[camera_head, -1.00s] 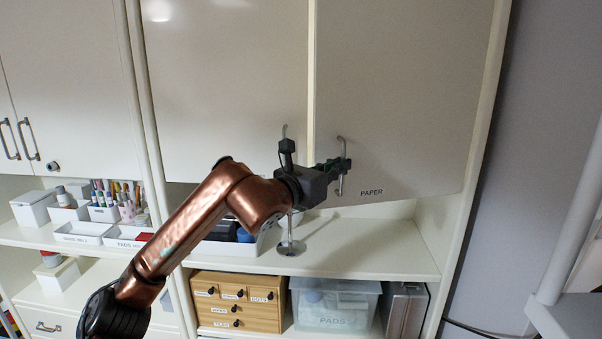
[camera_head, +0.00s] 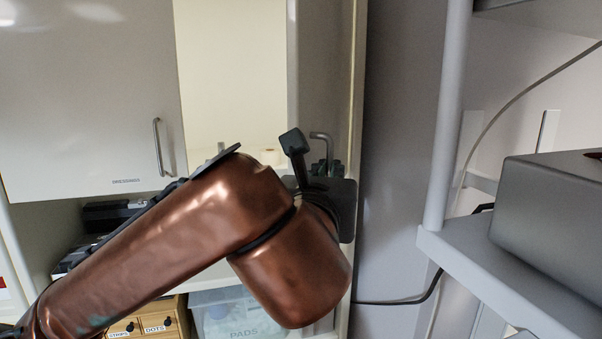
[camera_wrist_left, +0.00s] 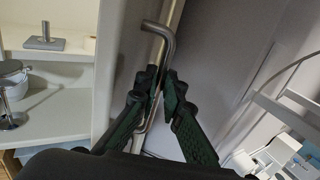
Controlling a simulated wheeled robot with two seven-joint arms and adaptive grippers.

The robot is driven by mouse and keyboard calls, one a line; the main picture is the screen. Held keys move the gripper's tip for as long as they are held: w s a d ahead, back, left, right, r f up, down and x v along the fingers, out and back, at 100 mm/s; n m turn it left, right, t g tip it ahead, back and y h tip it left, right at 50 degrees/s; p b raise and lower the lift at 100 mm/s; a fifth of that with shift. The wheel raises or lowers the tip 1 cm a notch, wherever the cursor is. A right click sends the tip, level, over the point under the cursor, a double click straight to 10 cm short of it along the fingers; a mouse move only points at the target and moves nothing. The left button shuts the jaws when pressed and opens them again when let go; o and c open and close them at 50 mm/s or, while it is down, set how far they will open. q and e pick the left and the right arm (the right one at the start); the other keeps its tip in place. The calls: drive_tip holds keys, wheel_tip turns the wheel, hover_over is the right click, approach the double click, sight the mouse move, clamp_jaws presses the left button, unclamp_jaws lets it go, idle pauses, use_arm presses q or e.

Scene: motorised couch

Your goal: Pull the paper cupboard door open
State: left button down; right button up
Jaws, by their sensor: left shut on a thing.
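The paper cupboard door (camera_head: 318,75) stands swung open at the right, seen at a steep angle, with the cream cupboard inside showing to its left. Its bent metal handle (camera_head: 322,138) is in my left gripper (camera_head: 326,170). In the left wrist view, the green-padded fingers of my left gripper (camera_wrist_left: 160,105) are shut around the handle (camera_wrist_left: 164,42), with the grey door panel (camera_wrist_left: 222,60) behind. My copper left arm hides the lower part of the door and cupboard. The PAPER label does not show. My right gripper is not in view.
The closed dressings door (camera_head: 90,100) is left of the opening. A grey shelf rack (camera_head: 500,260) with a dark box (camera_head: 548,205) stands close on the right. In the left wrist view, a small metal stand (camera_wrist_left: 45,38) is on a cupboard shelf.

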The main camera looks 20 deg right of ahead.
use_arm(q)
drive_tip(key=shift+d+r, duration=0.2)
drive_tip(key=shift+n, duration=0.3)
drive_tip(key=c, duration=2.5)
unclamp_jaws()
drive_tip(key=o, duration=0.5)
drive_tip(key=shift+w+d+f, duration=0.1)
drive_tip(key=shift+d+f, duration=0.05)
drive_tip(key=shift+d, duration=0.05)
drive_tip(key=shift+c, duration=0.2)
drive_tip(key=v, duration=1.2)
drive_tip(key=shift+c, duration=0.3)
